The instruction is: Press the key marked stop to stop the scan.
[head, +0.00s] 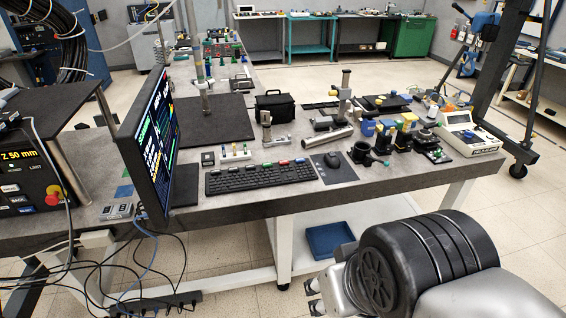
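A black keyboard (258,178) lies on the grey bench near its front edge. A few coloured keys stand out along its back edge, among them a red key (283,163) and a green key (267,165). Their lettering is too small to read, so I cannot tell which is marked stop. My gripper (312,294) is low in front of the bench, right of the keyboard and well apart from it. Its two fingertips show with a gap between them, and nothing is seen in it. Part of the gripper is hidden behind my arm's wrist.
A tilted monitor (158,140) stands left of the keyboard. A mouse (332,160) lies to its right, with clamps and a white meter (468,132) beyond. A control box with a red button (54,196) is at far left. Cables hang below the bench.

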